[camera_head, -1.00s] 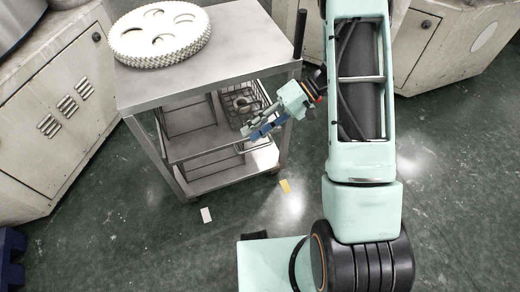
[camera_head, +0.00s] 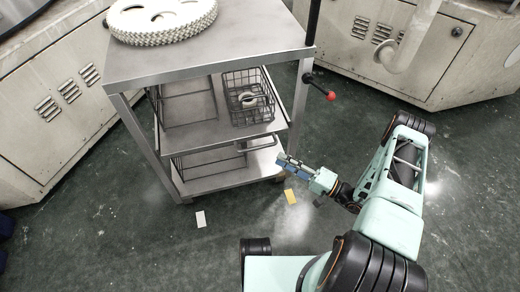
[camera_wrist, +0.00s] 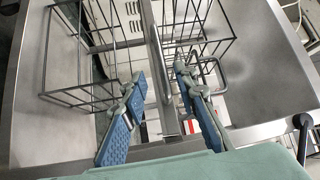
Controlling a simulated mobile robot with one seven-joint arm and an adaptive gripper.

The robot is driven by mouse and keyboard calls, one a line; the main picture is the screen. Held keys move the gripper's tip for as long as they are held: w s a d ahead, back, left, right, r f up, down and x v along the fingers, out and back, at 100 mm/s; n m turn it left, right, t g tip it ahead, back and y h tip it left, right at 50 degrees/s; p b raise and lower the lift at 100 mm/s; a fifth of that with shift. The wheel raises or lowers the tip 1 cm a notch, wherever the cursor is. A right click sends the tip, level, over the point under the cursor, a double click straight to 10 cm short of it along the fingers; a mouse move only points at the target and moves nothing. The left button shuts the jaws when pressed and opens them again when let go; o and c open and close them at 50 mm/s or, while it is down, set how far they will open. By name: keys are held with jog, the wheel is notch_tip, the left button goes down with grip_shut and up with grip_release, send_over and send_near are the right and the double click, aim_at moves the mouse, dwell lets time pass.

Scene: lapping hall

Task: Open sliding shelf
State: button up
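A grey metal cart (camera_head: 235,57) stands left of my arm, its shelves open at the front. A bent dark bar (camera_wrist: 222,80) lies right of the fingers.
A toothed white wheel (camera_head: 165,18) rests on the cart top. A black lever with a red knob (camera_head: 331,96) juts out right of the cart, above my gripper. Cabinets (camera_head: 385,42) stand behind. The floor before the cart is clear except for flat yellow and white markers (camera_head: 291,196).

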aim_at(258, 148)
jog(key=b+x, duration=0.1)
jog(key=x, duration=0.9)
jog(key=shift+a, duration=0.3)
grip_shut()
